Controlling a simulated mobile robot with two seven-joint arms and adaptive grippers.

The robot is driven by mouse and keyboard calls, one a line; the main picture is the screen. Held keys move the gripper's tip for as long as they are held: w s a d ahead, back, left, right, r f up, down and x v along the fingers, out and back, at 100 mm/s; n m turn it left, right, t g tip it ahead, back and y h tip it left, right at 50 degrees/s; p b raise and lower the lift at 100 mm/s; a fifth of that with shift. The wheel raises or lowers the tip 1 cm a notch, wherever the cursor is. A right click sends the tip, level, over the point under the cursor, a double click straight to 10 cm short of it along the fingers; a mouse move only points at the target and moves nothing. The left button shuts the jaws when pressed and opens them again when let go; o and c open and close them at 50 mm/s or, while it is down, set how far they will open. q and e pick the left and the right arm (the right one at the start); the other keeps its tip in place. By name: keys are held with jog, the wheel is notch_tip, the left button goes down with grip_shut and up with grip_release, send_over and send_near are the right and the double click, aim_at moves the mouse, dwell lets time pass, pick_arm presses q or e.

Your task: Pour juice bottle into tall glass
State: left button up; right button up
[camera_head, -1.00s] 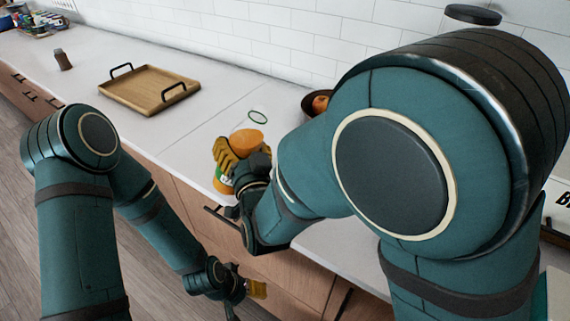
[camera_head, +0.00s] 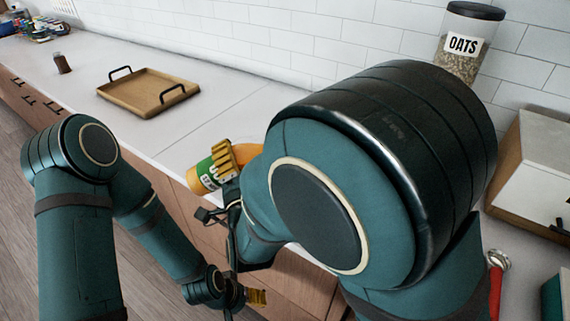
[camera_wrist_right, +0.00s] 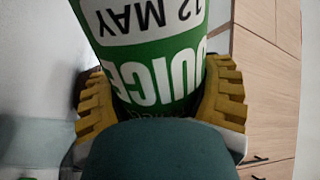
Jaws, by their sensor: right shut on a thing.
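The juice bottle (camera_head: 204,175), with a green label and orange contents, is tipped over in the head view. Its base points left and its upper end runs right behind my right arm. My right gripper (camera_head: 224,160) is shut on it with yellow ribbed fingers, above the counter's front edge. In the right wrist view the bottle's green label (camera_wrist_right: 155,85) sits between both fingers. The bottle's mouth is hidden. No tall glass is visible; my right arm blocks that part of the counter. My left gripper (camera_head: 256,298) hangs low before the cabinets; its opening is unclear.
A wooden tray (camera_head: 148,91) with black handles lies on the white counter (camera_head: 200,125). A small brown-topped jar (camera_head: 62,64) stands to its left. An oats jar (camera_head: 463,45) and a wooden-sided box (camera_head: 535,170) stand at the right. Counter around the tray is clear.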

jog(key=shift+r, duration=0.2)
jog(key=shift+a+f+m, duration=0.1)
jog(key=shift+a+m, duration=0.05)
jog(key=shift+m, duration=0.45)
jog(key=shift+a+m+h, duration=0.1)
jog(key=shift+m+h, duration=0.2)
jog(key=shift+m, duration=0.5)
jog(key=shift+r+m+b, duration=0.3)
jog(key=shift+r+m, duration=0.1)
jog(key=shift+m, duration=0.1)
dwell(1.9)
jog(key=shift+r, duration=0.15)
dwell(1.5)
